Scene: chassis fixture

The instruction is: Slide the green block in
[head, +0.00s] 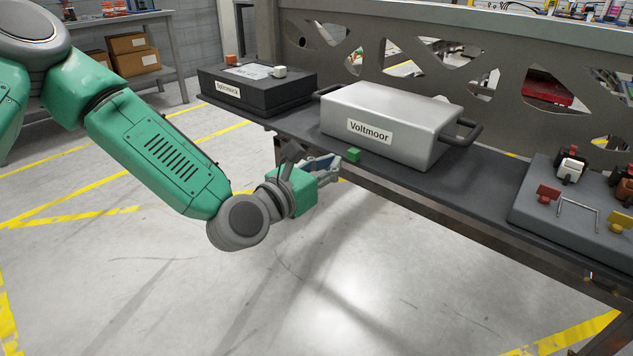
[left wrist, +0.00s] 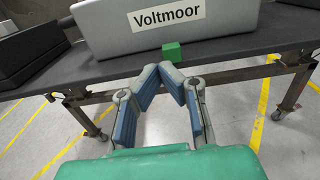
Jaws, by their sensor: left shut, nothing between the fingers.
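The green block (head: 354,154) is a small cube on the dark shelf (head: 450,201), close to its front edge and in front of the silver Voltmoor box (head: 385,119). In the left wrist view the block (left wrist: 172,52) sits just beyond my fingertips, below the Voltmoor box (left wrist: 195,27). My left gripper (head: 334,163) is shut and empty, at the shelf's front edge just left of the block. In the left wrist view its fingers (left wrist: 162,72) converge just short of the block; I cannot tell if they touch it. My right gripper is not in view.
A black box (head: 256,92) labelled in white stands on the shelf to the left. A grey fixture (head: 565,215) with levers and red and yellow parts is at the right. A perforated metal panel (head: 470,62) runs behind. The floor in front is clear.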

